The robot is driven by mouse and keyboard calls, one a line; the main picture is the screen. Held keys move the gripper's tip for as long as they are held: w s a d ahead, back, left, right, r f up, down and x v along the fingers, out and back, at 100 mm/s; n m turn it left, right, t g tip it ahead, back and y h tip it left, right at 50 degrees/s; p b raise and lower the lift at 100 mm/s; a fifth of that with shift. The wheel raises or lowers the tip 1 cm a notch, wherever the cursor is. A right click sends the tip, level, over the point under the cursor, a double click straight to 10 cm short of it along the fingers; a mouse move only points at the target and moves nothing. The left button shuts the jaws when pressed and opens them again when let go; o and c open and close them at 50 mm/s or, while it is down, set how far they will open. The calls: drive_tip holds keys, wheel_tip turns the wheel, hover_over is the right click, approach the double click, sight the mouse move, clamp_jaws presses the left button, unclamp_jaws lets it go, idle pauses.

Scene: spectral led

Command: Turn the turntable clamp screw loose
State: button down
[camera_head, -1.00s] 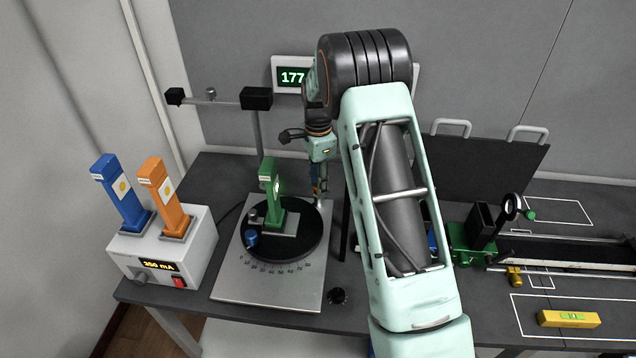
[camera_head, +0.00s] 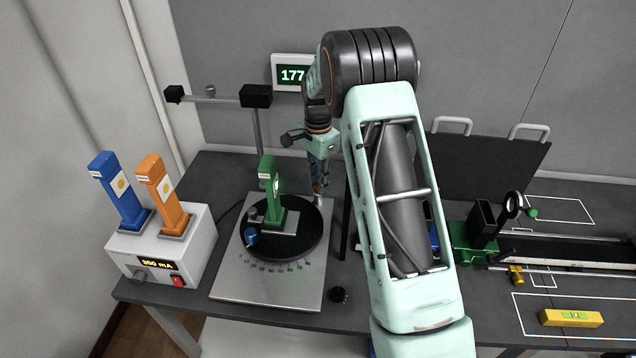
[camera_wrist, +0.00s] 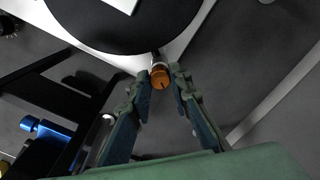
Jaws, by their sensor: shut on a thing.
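The turntable's black disc (camera_head: 311,240) sits on a light metal base plate (camera_head: 250,285) with angle marks. A green LED holder (camera_head: 268,190) stands upright on the disc. In the wrist view, the clamp screw (camera_wrist: 160,79) shows as a small orange knob with a dark line on its face, at the edge of the black disc (camera_wrist: 110,25). My gripper (camera_wrist: 161,75) is shut on this knob, one finger on each side. In the head view, my gripper (camera_head: 318,190) points down at the disc's far right edge, and the knob is mostly hidden there.
A blue (camera_head: 122,190) and an orange holder (camera_head: 163,195) stand in a grey power box (camera_head: 200,250) at left. A post with a crossbar (camera_head: 256,125) rises behind the turntable. A green-mounted optical rail (camera_head: 570,252) and a yellow level (camera_head: 570,318) lie to the right.

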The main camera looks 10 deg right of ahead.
drive_tip(key=n, duration=0.4)
drive_tip(key=shift+n+b, duration=0.3)
drive_tip(key=shift+b, duration=0.1)
drive_tip(key=n, duration=0.3)
drive_tip(key=shift+n, duration=0.4)
drive_tip(key=n, duration=0.4)
drive_tip(key=shift+b, duration=0.35)
drive_tip(key=shift+n, duration=2.1)
drive_tip(key=c, duration=1.8)
unclamp_jaws()
drive_tip(key=shift+o, duration=0.2)
wheel_tip(320, 180, up, 12)
